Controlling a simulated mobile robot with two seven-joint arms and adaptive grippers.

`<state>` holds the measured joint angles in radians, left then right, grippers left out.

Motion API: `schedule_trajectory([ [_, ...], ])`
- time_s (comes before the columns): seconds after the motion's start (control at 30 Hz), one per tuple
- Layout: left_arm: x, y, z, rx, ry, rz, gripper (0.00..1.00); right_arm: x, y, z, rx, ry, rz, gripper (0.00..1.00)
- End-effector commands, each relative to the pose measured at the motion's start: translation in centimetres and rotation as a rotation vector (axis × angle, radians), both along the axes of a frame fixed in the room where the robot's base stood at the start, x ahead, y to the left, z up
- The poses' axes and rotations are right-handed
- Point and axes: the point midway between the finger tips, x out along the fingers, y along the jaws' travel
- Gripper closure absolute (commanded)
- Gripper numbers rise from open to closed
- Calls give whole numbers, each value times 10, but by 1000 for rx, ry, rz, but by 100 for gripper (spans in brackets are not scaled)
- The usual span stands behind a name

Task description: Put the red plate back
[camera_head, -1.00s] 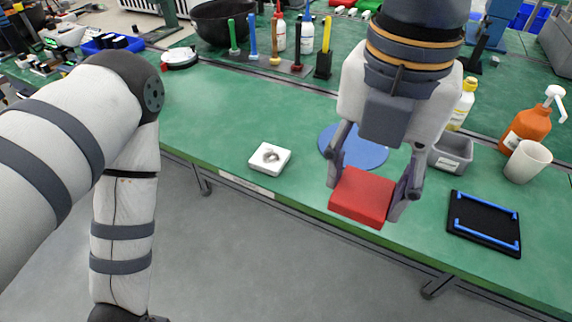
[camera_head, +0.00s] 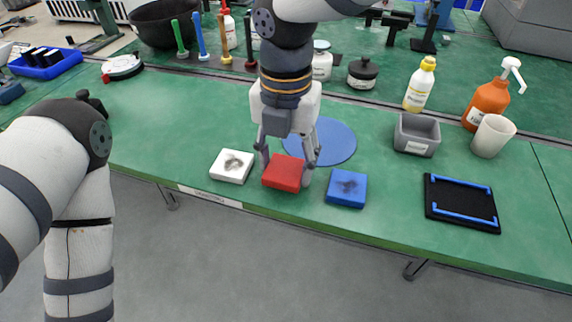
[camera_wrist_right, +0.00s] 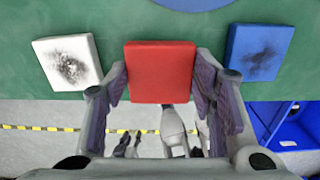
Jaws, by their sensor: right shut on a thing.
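The red plate (camera_head: 284,173) is a flat square block, and its top looks clean. My right gripper (camera_head: 287,165) comes down over it and is shut on it, one finger on each side. In the right wrist view the red plate (camera_wrist_right: 160,72) sits between the fingers. It is between a white plate (camera_head: 232,166) on its left and a blue plate (camera_head: 347,188) on its right, both with dark smudges on top. I cannot tell whether the red plate touches the table. My left arm shows at the left, but its gripper is out of view.
A round blue mat (camera_head: 330,141) lies just behind the plates on the green table (camera_head: 385,215). To the right are a grey bin (camera_head: 417,136), a white cup (camera_head: 492,136) and a black tray with blue bars (camera_head: 461,203). The table's front edge is close.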

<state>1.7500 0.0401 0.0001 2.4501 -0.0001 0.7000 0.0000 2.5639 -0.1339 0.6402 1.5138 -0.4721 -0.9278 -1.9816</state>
Motion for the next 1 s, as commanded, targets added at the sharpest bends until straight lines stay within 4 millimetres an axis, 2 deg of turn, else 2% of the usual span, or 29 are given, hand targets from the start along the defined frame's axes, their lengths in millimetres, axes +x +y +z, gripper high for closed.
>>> schedule_trajectory([
  [0.03, -1, 0, -1, 0, 3, 0, 67, -2, 0, -12, -4, 5, 2, 81],
  [0.1, -1, 0, -1, 0, 3, 0, 67, -2, 0, -18, -1, 3, 1, 81],
  [0.43, -1, 0, -1, 0, 3, 0, 67, -1, 0, -21, 0, 0, 0, 81],
  [0.47, -1, 0, -1, 0, 3, 0, 67, -1, 0, -21, 0, 0, 0, 45],
  [0.53, -1, 0, -1, 0, 2, 0, 67, -1, 0, -21, 0, 0, 0, 29],
  [0.87, 0, 0, 0, 0, 1, 0, 67, -1, 0, -18, -1, -2, 0, 29],
  [1.0, 1, 0, 1, 0, -5, 0, 67, 0, 0, 9, 2, -7, -1, 29],
])
